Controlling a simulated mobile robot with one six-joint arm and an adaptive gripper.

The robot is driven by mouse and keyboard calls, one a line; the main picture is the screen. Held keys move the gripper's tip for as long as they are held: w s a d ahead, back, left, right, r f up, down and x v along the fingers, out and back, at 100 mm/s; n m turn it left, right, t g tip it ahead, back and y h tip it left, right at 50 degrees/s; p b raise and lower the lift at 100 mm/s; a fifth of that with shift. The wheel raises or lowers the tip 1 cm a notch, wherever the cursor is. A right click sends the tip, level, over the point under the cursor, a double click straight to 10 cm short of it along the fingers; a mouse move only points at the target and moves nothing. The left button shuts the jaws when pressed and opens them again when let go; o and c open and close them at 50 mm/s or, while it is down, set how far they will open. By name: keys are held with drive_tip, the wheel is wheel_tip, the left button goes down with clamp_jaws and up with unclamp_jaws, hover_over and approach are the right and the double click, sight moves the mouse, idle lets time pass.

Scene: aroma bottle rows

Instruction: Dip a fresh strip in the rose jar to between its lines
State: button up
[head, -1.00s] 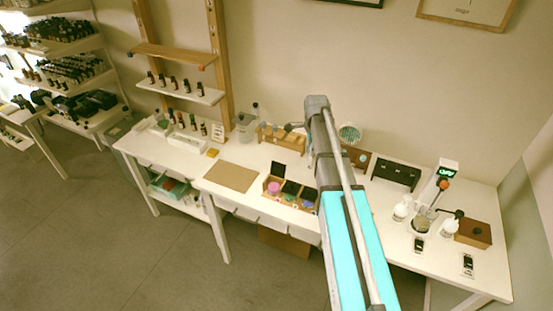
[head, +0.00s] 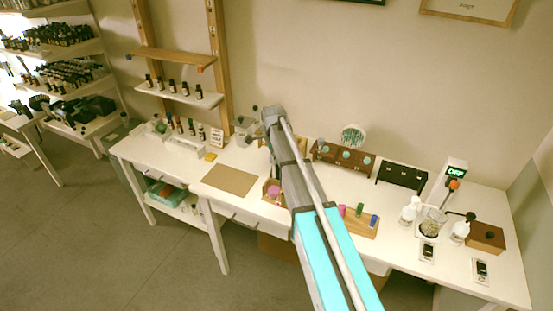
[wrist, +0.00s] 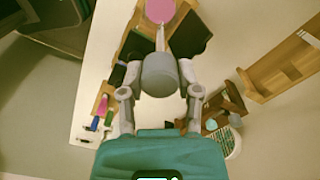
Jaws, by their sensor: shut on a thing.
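My gripper (wrist: 159,88) is shut on a grey rounded piece (wrist: 158,76) in the wrist view. A thin pale strip-like tip (wrist: 160,38) sticks out beyond it, towards a pink round thing (wrist: 160,11). I cannot tell whether the tip touches it. The pink thing also shows in the head view (head: 274,191), in a wooden box (head: 267,197) partly hidden behind my arm. Its colour suits the rose jar, but no label is readable. Dark panels (wrist: 188,36) stand beside it. My gripper is hidden in the head view. No lines on the strip can be made out.
A wooden board (head: 360,228) with pink, green and blue pieces is right of my arm. A wooden rack (head: 343,155), a black stand (head: 402,174), and glassware (head: 432,222) stand further right. A brown mat (head: 230,180) lies flat to the left, with nothing on it.

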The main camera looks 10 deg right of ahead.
sight(274, 172)
drive_tip(key=shift+f, duration=0.15)
drive_tip(key=shift+f+b, duration=2.15)
drive_tip(key=shift+b, duration=0.15)
drive_tip(key=shift+f+b, duration=1.6)
idle(1.5)
drive_tip(key=shift+r, duration=0.15)
idle(0.8)
drive_tip(key=shift+r+p, duration=2.8)
drive_tip(key=shift+p, duration=0.15)
